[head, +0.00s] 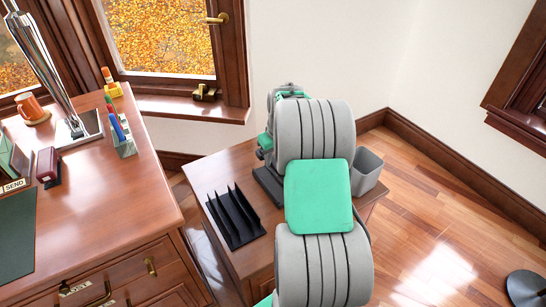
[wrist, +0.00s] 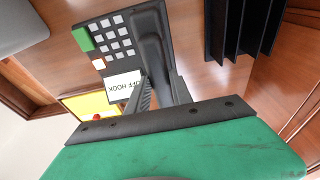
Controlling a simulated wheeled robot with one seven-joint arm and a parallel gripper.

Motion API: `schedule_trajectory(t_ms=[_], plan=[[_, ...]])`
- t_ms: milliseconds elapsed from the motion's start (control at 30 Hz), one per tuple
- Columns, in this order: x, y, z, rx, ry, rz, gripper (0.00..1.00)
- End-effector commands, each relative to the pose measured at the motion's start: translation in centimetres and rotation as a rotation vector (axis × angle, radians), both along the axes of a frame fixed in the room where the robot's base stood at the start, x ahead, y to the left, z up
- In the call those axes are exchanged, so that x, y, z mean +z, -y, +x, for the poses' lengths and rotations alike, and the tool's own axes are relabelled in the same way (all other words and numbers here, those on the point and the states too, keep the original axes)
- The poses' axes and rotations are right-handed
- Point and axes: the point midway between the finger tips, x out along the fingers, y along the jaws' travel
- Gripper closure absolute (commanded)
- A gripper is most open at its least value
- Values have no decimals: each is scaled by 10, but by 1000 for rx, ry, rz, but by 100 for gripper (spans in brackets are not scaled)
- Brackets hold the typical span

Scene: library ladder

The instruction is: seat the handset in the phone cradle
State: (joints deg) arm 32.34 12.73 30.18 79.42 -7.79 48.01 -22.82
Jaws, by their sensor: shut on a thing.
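The phone (wrist: 113,42) is a dark unit with a pale keypad, a green key and an orange key. It shows upside down in the wrist view, with an "OFF HOOK" label (wrist: 123,87) showing. The dark handset (wrist: 150,45) lies lengthwise beside the keypad. My gripper (wrist: 160,92) is shut on the handset near its lower end in that view. The cradle is hidden under the handset, so I cannot tell whether the handset rests in it or is just above. In the head view my arm covers most of the phone; only a dark edge (head: 268,187) shows.
A black slotted rack (head: 235,217) stands on the side table (head: 215,172), left of the phone; it also shows in the wrist view (wrist: 240,30). A desk (head: 120,195) with a lamp is at left.

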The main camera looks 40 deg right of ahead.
Motion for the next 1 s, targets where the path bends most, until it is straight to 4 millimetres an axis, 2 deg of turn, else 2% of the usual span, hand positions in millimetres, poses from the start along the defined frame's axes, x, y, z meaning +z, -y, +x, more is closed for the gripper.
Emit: schedule_trajectory(t_ms=[33,400,1000], plan=[[-9,0,0,0,-2,1,100],[-48,-1,0,1,-1,1,100],[-52,-1,0,1,-1,0,100]])
